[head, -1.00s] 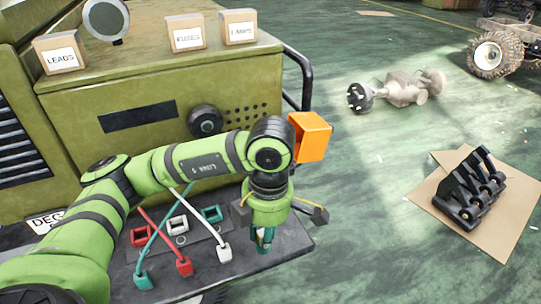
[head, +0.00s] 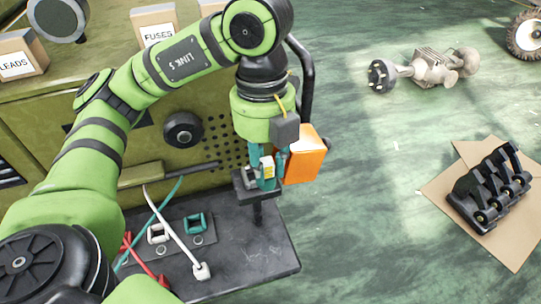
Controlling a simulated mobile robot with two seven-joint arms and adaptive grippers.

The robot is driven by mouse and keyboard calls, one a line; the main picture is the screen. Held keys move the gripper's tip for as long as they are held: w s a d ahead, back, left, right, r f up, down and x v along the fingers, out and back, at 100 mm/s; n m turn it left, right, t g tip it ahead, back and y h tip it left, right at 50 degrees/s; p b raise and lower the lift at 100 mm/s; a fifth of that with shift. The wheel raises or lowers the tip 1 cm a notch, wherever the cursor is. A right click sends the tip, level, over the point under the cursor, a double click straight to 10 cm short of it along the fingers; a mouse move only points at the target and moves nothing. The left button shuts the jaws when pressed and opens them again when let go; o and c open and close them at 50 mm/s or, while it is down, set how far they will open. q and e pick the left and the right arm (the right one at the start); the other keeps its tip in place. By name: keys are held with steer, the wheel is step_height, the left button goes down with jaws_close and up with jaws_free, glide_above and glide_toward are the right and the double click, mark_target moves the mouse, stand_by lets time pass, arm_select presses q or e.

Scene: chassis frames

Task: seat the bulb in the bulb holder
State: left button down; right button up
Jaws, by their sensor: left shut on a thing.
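My left gripper (head: 266,182) points down with its teal fingers at a small dark stand on the bench's right part. It is shut on a small pale yellow and white piece (head: 267,165), which looks like the bulb. The fingers cover much of it. The dark stand (head: 258,212), a block on a short post, looks like the bulb holder. Its top is largely hidden by the fingers, and I cannot tell whether the bulb is inside it or only above it. My right gripper is not in view.
An orange box (head: 307,160) is close to the right of the gripper. White (head: 157,233) and teal (head: 194,222) sockets sit on the dark bench top (head: 240,262), with loose cables and a white plug (head: 202,271). A black rail (head: 306,85) rises behind.

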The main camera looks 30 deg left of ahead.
arm_select(q)
steer(key=w+a+f, duration=0.1)
steer(key=a, duration=0.1)
steer(key=w+a+f+p, duration=0.1)
steer(key=w+a+f, duration=0.2)
steer(key=a, duration=0.1)
steer(key=shift+w+f, duration=0.2)
steer(key=shift+f, duration=0.1)
steer(key=shift+w+a+f+p, duration=0.5)
steer(key=shift+w+a+f, duration=0.35)
steer(key=shift+w, duration=0.25)
step_height(320, 180, down, 3)
steer(key=shift+f+p, duration=0.1)
steer(key=shift+p, duration=0.7)
steer(key=shift+f, duration=0.55)
steer(key=c, duration=1.2)
jaws_free()
steer(key=shift+o, duration=1)
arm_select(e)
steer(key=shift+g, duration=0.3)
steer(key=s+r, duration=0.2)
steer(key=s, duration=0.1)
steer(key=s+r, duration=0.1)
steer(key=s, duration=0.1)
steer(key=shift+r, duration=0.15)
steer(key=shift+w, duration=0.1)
